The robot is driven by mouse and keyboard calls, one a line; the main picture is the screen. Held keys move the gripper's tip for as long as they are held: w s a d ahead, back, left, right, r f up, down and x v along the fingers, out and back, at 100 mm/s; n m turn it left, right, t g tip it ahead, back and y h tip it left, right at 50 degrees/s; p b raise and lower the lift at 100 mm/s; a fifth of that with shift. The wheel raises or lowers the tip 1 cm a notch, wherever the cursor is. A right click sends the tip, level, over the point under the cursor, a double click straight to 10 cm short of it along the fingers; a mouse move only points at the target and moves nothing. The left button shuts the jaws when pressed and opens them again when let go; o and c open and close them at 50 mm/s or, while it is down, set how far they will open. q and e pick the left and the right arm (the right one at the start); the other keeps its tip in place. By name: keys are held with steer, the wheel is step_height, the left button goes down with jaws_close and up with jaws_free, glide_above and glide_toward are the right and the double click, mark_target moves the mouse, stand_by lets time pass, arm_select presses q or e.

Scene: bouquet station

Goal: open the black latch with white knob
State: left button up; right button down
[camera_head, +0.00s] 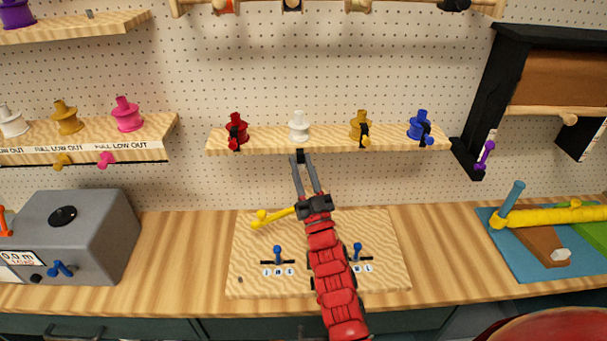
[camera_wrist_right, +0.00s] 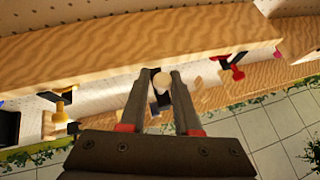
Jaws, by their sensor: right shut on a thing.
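The white spool-like piece (camera_head: 299,124) stands on the middle shelf, between a red one and a gold one. My right gripper (camera_head: 302,165) reaches up to the shelf's front edge just below it. My left gripper is not in view.
The shelf (camera_head: 270,138) also bears red (camera_head: 237,124), gold (camera_head: 361,121) and blue (camera_head: 419,121) pieces, with black latches at the red, gold and blue ones. Below, a wooden board (camera_head: 250,279) with blue levers and a yellow handle (camera_head: 270,217) lies on the counter.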

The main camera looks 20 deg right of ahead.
steer(key=shift+a, duration=0.1)
steer(key=c, duration=1)
jaws_free()
steer(key=shift+o, duration=1.2)
steer(key=shift+w+a, duration=0.1)
steer(key=shift+a, duration=0.05)
steer(key=shift+o, duration=0.2)
steer(key=shift+w+a, duration=0.1)
